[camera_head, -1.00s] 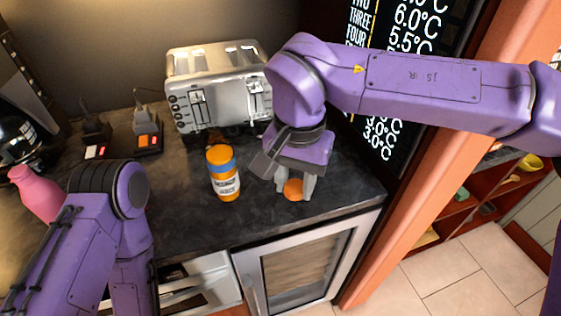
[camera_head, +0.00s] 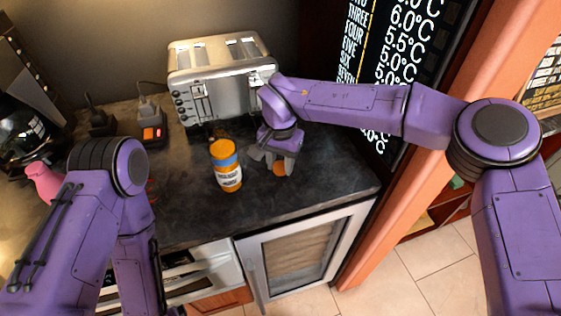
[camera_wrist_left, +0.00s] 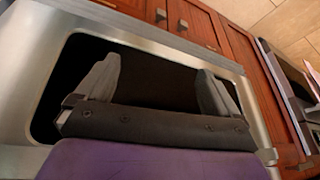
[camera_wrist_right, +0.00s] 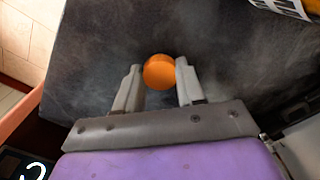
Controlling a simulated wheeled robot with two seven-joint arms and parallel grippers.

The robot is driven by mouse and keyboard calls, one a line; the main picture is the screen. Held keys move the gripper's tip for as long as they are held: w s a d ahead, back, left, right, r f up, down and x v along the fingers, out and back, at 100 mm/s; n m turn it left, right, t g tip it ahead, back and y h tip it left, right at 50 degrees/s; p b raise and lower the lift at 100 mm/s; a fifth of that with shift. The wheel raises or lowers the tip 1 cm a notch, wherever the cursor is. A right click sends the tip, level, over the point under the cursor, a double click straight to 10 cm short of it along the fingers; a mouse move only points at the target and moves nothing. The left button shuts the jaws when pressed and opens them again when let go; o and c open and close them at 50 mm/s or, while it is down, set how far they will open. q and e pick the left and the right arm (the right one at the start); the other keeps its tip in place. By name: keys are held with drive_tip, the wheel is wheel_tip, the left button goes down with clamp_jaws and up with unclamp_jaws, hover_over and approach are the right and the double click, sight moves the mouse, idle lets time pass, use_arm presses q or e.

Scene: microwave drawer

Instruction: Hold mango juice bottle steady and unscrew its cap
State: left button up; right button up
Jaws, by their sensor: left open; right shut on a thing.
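The mango juice bottle (camera_head: 227,174) stands upright on the dark counter in the head view, orange with a blue band and a white label. Its top looks orange; I cannot tell whether a cap is on it. A round orange cap-like piece (camera_wrist_right: 159,71) is held between the fingertips of my right gripper (camera_wrist_right: 160,68); it also shows in the head view (camera_head: 280,169), right of the bottle and apart from it. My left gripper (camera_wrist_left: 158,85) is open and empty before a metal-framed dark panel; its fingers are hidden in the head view.
A silver toaster (camera_head: 221,85) stands behind the bottle. A pink bottle (camera_head: 44,182) and a black-and-orange device (camera_head: 152,134) are at the left. A glass-fronted appliance (camera_head: 305,255) is below the counter's front edge. Bare counter (camera_head: 335,175) lies right of my right gripper.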

sight(280, 165)
drive_tip(key=shift+w+f, duration=0.2)
drive_tip(key=shift+f, duration=0.35)
drive_tip(key=o, duration=1.2)
drive_tip(key=shift+f, duration=0.1)
drive_tip(key=shift+c, duration=0.2)
wheel_tip(280, 165, up, 12)
drive_tip(key=shift+r+b, duration=0.2)
drive_tip(key=shift+b, duration=0.25)
